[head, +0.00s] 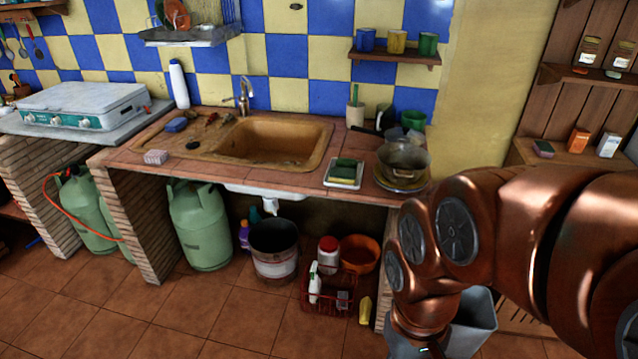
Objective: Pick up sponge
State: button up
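Several sponge-like items show in the head view. A blue block (176,125) that looks like a sponge lies on the left part of the sink board. A dark green sponge-like block (345,167) lies on a small pale tray (343,184) right of the basin. A small pale patterned block (156,157) lies at the counter's front left edge; I cannot tell what it is. My copper-coloured arm fills the right side and bends down in front of the counter's right end.
The brown sink (275,142) is set in the tiled counter. Stacked pans (404,160) and a green cup (413,119) stand on its right end. A tap (244,97) and a white bottle (179,84) stand behind. Open tiled floor (200,320) lies in front.

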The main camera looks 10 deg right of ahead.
aim_at(337, 174)
jog(key=u, duration=0.15)
jog(key=k, duration=0.35)
jog(key=u, duration=1.35)
jog(key=i, duration=1.55)
jog(key=z, duration=0.4)
jog(key=i, duration=0.85)
jog(key=z, duration=1.4)
jog(key=i, duration=0.5)
jog(key=z, duration=0.5)
